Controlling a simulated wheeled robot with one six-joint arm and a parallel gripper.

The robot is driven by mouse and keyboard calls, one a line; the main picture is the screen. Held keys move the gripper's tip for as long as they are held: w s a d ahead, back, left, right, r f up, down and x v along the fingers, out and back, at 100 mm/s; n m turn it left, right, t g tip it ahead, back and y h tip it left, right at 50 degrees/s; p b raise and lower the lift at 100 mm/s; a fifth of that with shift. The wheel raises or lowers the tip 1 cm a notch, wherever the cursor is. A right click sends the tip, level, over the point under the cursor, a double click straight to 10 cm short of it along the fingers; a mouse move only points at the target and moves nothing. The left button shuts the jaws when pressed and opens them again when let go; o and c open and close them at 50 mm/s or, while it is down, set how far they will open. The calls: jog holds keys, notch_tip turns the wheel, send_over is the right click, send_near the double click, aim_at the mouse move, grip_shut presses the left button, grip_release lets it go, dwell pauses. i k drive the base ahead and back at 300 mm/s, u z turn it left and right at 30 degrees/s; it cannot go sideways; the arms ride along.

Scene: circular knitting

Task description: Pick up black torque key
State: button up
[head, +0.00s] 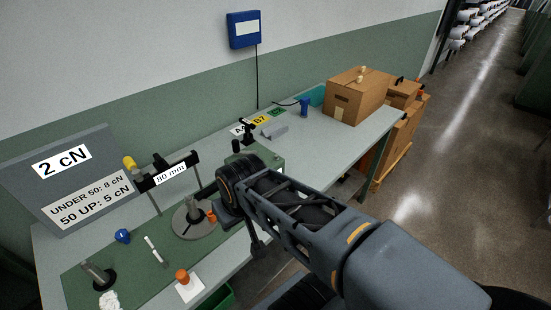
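A small black upright piece (236,146) stands at the back of the bench, left of a green block; it may be the black torque key, but it is too small to be sure. A taller black piece (248,131) stands just behind it. My arm reaches in from the lower right. Its dark end (232,208) is over the bench's front part, in front of and below these black pieces in the picture. My gripper's fingers cannot be made out, so I cannot tell whether they are open or hold anything.
A grey round stand (193,220) is just left of my arm's end.

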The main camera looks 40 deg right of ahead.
aim_at(249, 125)
jog(key=u, duration=2.1)
jog(key=k, duration=1.4)
jog(key=z, duration=2.25)
jog(key=i, duration=1)
jog(key=u, duration=0.05)
